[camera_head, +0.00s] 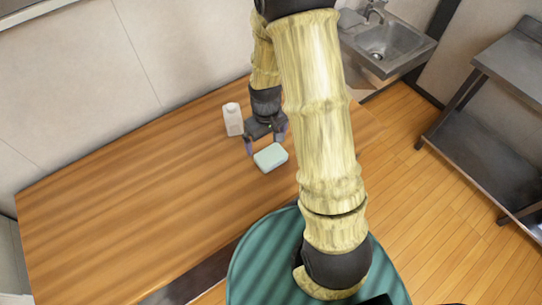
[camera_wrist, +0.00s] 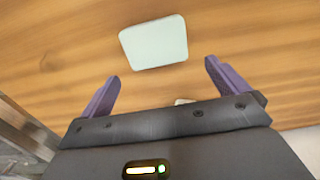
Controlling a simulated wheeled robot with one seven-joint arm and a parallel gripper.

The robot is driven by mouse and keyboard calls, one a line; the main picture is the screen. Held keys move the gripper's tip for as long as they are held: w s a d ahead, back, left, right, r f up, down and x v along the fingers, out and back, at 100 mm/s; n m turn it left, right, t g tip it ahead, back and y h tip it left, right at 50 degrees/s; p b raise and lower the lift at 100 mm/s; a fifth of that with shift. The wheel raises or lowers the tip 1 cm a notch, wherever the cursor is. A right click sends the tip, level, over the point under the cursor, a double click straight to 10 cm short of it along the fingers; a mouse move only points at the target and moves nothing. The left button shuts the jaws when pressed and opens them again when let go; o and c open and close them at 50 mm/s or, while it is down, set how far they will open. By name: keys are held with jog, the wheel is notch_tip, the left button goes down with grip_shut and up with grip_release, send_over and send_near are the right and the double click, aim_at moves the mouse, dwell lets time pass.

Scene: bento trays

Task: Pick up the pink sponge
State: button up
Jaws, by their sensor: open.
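A pale mint-green, rounded block shaped like a sponge (camera_head: 271,157) lies flat on the wooden table, near its right end. No pink sponge shows in either view. My gripper (camera_head: 265,141) is open beside the block, its purple fingers pointing toward it. In the wrist view the block (camera_wrist: 153,43) lies just beyond the fingertips of my gripper (camera_wrist: 162,72), roughly centred between them and not held. A small pale thing (camera_wrist: 184,101) shows at the edge of the gripper body, mostly hidden; I cannot tell what it is.
A white bottle or carton (camera_head: 233,119) stands on the table (camera_head: 120,190) just left of my gripper. The table's left part is clear. A wall runs behind it. A metal sink (camera_head: 388,42) and steel shelving (camera_head: 480,110) stand to the right.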

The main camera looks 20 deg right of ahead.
aim_at(268, 151)
jog(key=shift+f, duration=0.95)
jog(key=shift+f, duration=0.1)
jog(key=shift+d+f+p, duration=0.2)
jog(key=shift+f+p, duration=0.55)
jog(key=shift+f, duration=1.75)
jog(key=shift+c, duration=0.2)
jog(key=c, duration=0.8)
jog(key=shift+r, duration=0.15)
notch_tip(268, 151, up, 10)
jog(key=shift+f+b, duration=0.1)
jog(key=shift+b, duration=0.55)
